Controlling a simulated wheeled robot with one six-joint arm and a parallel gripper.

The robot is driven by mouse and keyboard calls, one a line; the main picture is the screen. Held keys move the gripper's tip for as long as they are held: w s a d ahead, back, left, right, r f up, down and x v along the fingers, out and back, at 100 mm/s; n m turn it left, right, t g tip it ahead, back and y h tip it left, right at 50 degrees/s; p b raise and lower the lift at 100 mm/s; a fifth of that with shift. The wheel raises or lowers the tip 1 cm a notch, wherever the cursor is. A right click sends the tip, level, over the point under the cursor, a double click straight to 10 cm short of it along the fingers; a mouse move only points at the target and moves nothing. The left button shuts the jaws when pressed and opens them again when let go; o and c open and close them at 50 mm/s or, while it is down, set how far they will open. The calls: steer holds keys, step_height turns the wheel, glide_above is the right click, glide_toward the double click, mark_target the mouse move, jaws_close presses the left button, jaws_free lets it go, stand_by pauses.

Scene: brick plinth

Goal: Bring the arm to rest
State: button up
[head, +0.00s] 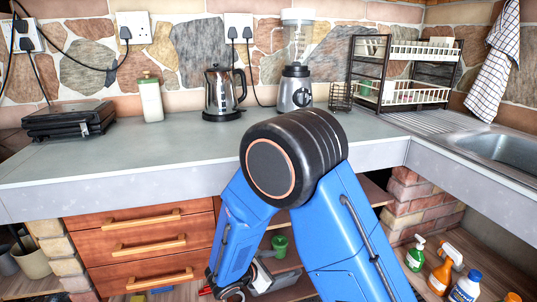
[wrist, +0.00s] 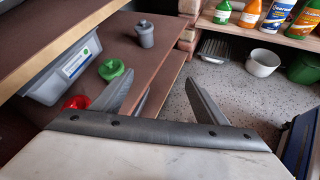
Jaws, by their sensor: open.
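My gripper (wrist: 160,92) is open, with its two dark fingers spread apart in the wrist view. Nothing is held between them; a brown shelf edge and the speckled floor show behind. The gripper is low, in front of the open shelves under the counter. In the head view my blue arm bends at a large black joint in front of the counter edge and reaches down. The gripper itself is not clear in that view.
Brown shelves (wrist: 165,60) hold a grey bin (wrist: 62,80), a green item (wrist: 112,69), a red item (wrist: 76,103) and a grey pot (wrist: 145,35). Bottles stand right. The counter (head: 110,165) carries a kettle (head: 222,95) and blender (head: 294,88); its front middle is clear.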

steer(key=s+d+r+m+g+y, duration=0.1)
steer(key=s+d+r+m+g, duration=0.15)
steer(key=d+r+m, duration=0.35)
steer(key=s+d+r+m+g, duration=0.2)
steer(key=s+d+r, duration=0.2)
steer(key=d, duration=0.3)
steer(key=s+d+r+m+g+y, duration=0.1)
steer(key=s+d+r+m+g, duration=0.2)
steer(key=d+r, duration=0.35)
steer(key=s+d+r+m+t+y, duration=0.1)
steer(key=s+d+r+m+y, duration=0.1)
steer(key=s, duration=0.4)
steer(key=s+d+r+m+t+y, duration=0.1)
steer(key=s+d+r+m+y, duration=0.1)
steer(key=s+r+m, duration=0.2)
steer(key=s+d+r+m+t+y, duration=0.1)
steer(key=s+d+r+m+y, duration=0.1)
steer(key=s+m, duration=0.5)
steer(key=shift+s+r+t+y, duration=0.35)
steer(key=shift+s+r+y, duration=0.2)
steer(key=shift+s, duration=0.65)
steer(key=shift+c, duration=0.3)
